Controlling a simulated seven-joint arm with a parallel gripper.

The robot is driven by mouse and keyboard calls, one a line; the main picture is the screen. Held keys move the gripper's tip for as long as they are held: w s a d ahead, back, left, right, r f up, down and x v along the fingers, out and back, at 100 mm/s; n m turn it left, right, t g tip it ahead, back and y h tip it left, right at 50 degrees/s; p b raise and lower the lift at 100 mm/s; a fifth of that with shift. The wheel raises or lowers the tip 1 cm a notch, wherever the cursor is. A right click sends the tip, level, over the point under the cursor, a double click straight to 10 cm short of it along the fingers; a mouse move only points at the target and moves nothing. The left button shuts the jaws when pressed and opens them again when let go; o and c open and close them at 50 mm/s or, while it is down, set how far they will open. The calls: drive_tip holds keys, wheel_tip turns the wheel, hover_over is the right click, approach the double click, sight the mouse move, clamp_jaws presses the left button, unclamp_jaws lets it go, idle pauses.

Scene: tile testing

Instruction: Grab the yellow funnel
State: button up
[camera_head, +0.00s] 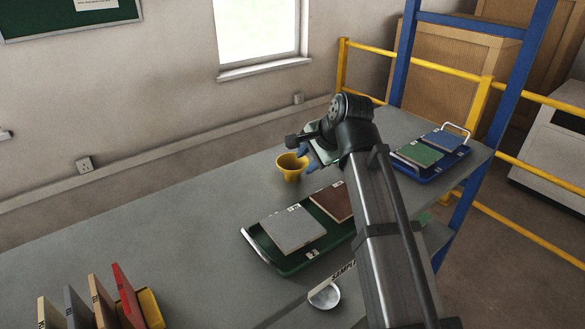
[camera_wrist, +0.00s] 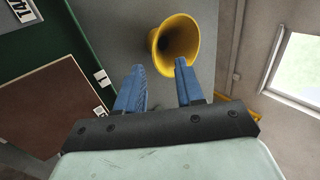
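The yellow funnel (camera_head: 291,167) stands on the grey table behind the green tray, with its wide mouth up. It also shows in the wrist view (camera_wrist: 176,43), just beyond my fingertips, with its open mouth facing the camera. My gripper (camera_wrist: 158,75) is open, its two blue fingers apart with nothing between them. In the head view my gripper (camera_head: 307,158) is just right of the funnel, partly hidden by my arm. I cannot tell whether a finger touches the funnel.
A dark green tray (camera_head: 290,265) holds a grey tile and a brown tile in front of the funnel. A blue tray (camera_head: 417,177) with tiles is at the right. A silver round tool (camera_head: 325,296) lies near the front. Table left of the funnel is clear.

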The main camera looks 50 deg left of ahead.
sight(292, 177)
drive_tip(key=shift+x, duration=2.75)
drive_tip(key=shift+s+d, duration=0.15)
drive_tip(key=shift+c, duration=0.4)
clamp_jaws()
